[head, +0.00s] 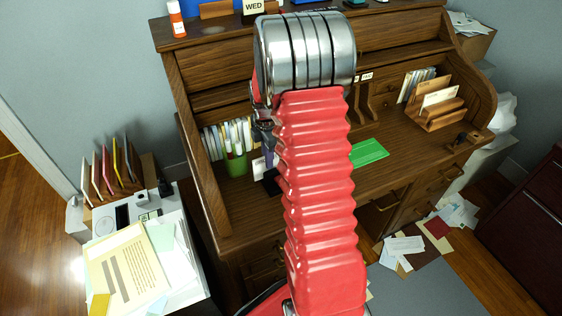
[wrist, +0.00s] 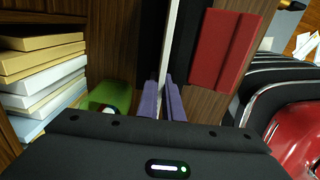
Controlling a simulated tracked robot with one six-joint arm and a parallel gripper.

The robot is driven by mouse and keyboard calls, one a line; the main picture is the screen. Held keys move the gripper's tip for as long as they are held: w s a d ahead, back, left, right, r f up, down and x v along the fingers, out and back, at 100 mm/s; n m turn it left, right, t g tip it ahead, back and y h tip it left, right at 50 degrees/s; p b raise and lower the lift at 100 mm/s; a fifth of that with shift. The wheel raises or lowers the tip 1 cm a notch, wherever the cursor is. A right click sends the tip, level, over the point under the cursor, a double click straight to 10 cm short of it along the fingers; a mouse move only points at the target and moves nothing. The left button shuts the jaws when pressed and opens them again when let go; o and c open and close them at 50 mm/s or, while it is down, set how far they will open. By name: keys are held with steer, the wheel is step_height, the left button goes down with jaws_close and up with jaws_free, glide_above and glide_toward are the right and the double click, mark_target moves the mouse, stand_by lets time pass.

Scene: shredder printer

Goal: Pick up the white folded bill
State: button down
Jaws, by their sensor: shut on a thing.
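The white folded bill (wrist: 170,40) shows edge-on in the wrist view as a thin white strip running up from between my fingertips. My gripper (wrist: 163,98) has purple fingers shut on it. In the head view my arm covers most of my gripper (head: 266,150), and only a small part shows left of the red sleeve. The rest of the bill is hidden by my arm.
A green sheet (head: 368,152) lies right of my arm. A wooden letter rack (head: 437,115) stands at right. A dark red flat item (wrist: 222,50) is near the bill.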

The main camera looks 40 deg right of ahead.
steer(key=shift+r, duration=0.15)
step_height(320, 180, up, 10)
steer(key=shift+f, duration=0.1)
stand_by(0.6)
stand_by(0.5)
step_height(320, 180, up, 7)
stand_by(0.9)
stand_by(0.3)
